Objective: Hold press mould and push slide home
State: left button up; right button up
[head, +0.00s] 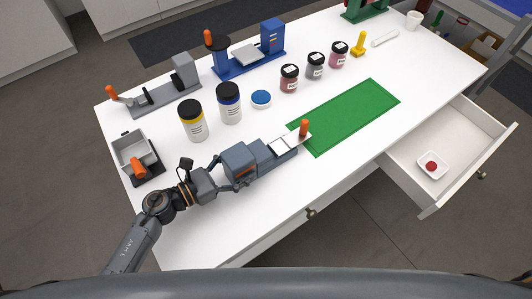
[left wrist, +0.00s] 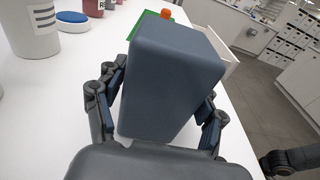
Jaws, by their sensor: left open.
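The press mould (head: 241,160) has a large blue-grey block at its left end and lies on the white table in front of the green mat. Its pale slide plate (head: 284,146) and upright orange handle (head: 304,127) are at its right end. In the left wrist view the block (left wrist: 172,80) fills the middle, with the orange handle tip behind it. My left gripper (left wrist: 160,108) is open, one finger on each side of the block. It also shows at the block's left end in the head view (head: 226,171). Finger contact is unclear. The block hides much of the slide in the wrist view.
Grey (head: 163,95) and blue (head: 245,58) devices stand farther back. The green mat (head: 345,115) is bare. An open drawer (head: 452,160) juts out at right.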

pick_arm(q)
jog(key=c, duration=1)
jog(key=shift+r, duration=0.1)
jog(key=shift+c, duration=0.9)
jog(key=shift+f+b, duration=0.3)
jog(key=shift+b, duration=0.05)
jog(key=shift+s+f, duration=0.1)
jog(key=shift+f, duration=0.1)
